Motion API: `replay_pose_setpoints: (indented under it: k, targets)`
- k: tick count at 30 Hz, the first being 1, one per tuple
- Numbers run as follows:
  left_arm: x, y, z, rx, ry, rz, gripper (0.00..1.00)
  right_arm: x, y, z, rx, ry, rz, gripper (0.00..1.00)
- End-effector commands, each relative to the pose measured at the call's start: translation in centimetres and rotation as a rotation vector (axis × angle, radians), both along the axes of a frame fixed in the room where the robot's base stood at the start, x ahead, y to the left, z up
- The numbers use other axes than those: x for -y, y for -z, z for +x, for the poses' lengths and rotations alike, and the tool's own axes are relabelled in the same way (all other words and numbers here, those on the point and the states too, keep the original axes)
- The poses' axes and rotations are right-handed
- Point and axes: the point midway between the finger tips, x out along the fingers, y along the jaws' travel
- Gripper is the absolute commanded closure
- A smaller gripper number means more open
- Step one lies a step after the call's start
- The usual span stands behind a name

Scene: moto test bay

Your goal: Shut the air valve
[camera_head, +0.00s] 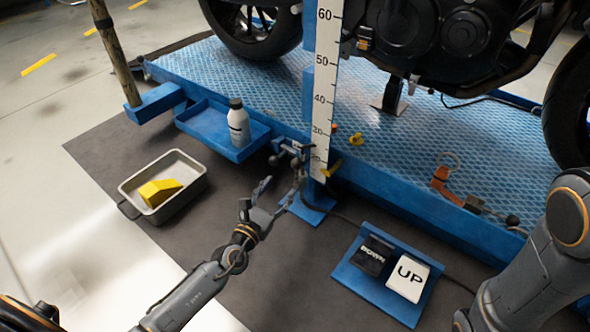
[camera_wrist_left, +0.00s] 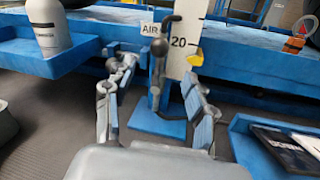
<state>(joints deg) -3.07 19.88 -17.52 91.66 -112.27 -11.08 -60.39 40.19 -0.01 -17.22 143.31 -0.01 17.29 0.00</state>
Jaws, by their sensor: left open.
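The air valve (camera_wrist_left: 160,47) stands in front of the ruler post in the left wrist view, beside a small "AIR" label (camera_wrist_left: 150,29). It has a dark lever (camera_wrist_left: 165,26) rising from a round body, its top bent right, and a thin pipe going down. My left gripper (camera_head: 282,196) is open just below and in front of the valve. In the left wrist view its fingers (camera_wrist_left: 156,88) stand apart either side of the pipe, holding nothing. My right gripper is out of view.
A blue tray (camera_head: 195,122) with a bottle (camera_head: 238,125) is left of the valve. A pedal unit (camera_head: 347,276) sits right; a metal pan (camera_head: 190,196) with a yellow block (camera_head: 158,192) sits left.

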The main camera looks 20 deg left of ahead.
Motion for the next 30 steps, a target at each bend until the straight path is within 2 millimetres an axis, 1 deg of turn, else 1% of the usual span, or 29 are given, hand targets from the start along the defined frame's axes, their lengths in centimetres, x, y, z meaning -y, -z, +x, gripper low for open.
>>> replay_pose_setpoints:
  k: [1,6,9,13,18,27,28,29,30]
  targets:
    - [0.2,0.2,1.3,0.004,-0.002,-0.006,0.45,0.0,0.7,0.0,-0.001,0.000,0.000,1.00]
    - [0.8,0.2,4.9,0.003,-0.002,-0.005,0.45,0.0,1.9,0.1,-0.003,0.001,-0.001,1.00]
    - [1.0,0.2,6.8,0.003,-0.002,-0.004,0.45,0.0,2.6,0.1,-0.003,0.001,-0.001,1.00]
    - [1.3,0.2,8.6,0.002,-0.002,-0.003,0.45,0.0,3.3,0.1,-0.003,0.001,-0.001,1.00]
    - [1.5,0.1,9.8,0.000,-0.002,-0.004,0.45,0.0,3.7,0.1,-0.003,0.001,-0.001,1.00]
    - [1.5,0.0,10.0,0.000,-0.001,-0.004,0.45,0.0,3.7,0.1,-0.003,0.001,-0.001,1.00]
    - [1.5,0.0,10.0,0.000,-0.001,-0.004,0.49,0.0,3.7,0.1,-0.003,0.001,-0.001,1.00]
    - [1.5,0.0,10.0,0.000,-0.001,-0.004,0.55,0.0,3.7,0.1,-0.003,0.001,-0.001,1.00]
    - [1.5,0.0,10.0,0.000,-0.001,-0.004,0.63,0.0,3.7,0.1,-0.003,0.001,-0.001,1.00]
